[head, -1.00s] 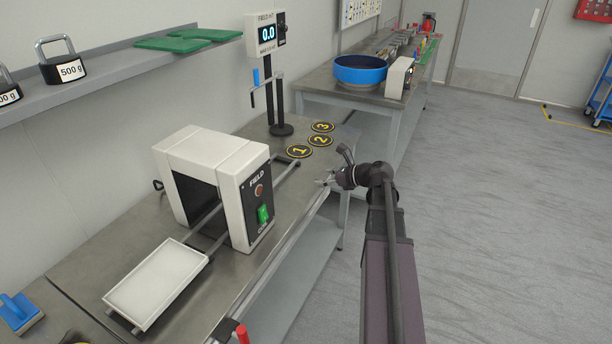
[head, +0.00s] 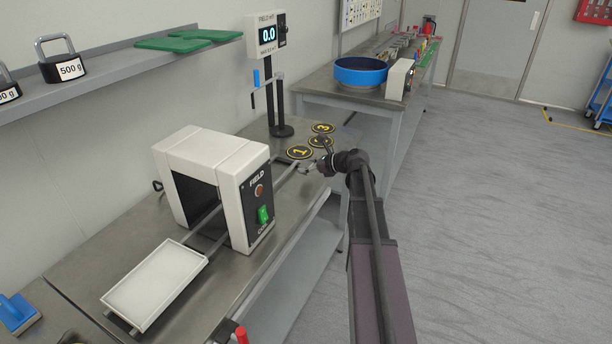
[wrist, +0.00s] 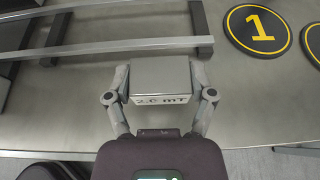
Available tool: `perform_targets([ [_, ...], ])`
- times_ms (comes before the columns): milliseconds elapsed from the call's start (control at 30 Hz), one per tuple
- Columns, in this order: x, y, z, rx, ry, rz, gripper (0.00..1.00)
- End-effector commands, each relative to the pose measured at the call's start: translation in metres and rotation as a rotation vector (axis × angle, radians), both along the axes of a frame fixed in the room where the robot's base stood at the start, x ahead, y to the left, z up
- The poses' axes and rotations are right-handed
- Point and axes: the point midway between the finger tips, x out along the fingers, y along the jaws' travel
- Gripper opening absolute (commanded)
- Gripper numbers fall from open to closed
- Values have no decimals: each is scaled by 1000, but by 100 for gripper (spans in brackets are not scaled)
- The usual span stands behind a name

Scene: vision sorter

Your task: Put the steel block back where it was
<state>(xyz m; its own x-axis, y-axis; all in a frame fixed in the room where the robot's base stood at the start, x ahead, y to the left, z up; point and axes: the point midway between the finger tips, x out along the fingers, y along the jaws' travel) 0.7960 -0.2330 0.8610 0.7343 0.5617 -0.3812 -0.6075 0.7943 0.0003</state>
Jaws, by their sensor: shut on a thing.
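The steel block (wrist: 160,74) is a grey box with a "2.C mT"-like marking on its near face, in the wrist view. My gripper (wrist: 160,92) is shut on it, one finger on each side. In the head view my gripper (head: 306,168) is at the right end of the rails, by the bench's front edge; the block is too small there to make out. Round marker 1 (head: 299,152) lies just beyond my gripper. It also shows in the wrist view (wrist: 259,28), right of the block. Marker 3 (head: 322,128) is behind it, and marker 2 is mostly hidden by my arm.
The white field coil (head: 212,185) straddles the rails, with a white tray (head: 155,285) at their left end. A field meter (head: 266,35) reading 0.0 stands behind the markers. In the wrist view, rails (wrist: 110,47) lie close beside the block.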

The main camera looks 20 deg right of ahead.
Motion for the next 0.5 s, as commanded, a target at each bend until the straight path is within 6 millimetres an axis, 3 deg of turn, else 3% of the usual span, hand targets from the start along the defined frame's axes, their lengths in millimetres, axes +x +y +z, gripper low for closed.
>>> perform_targets([
  [500,0,-1,-30,1,-1,0,10],
])
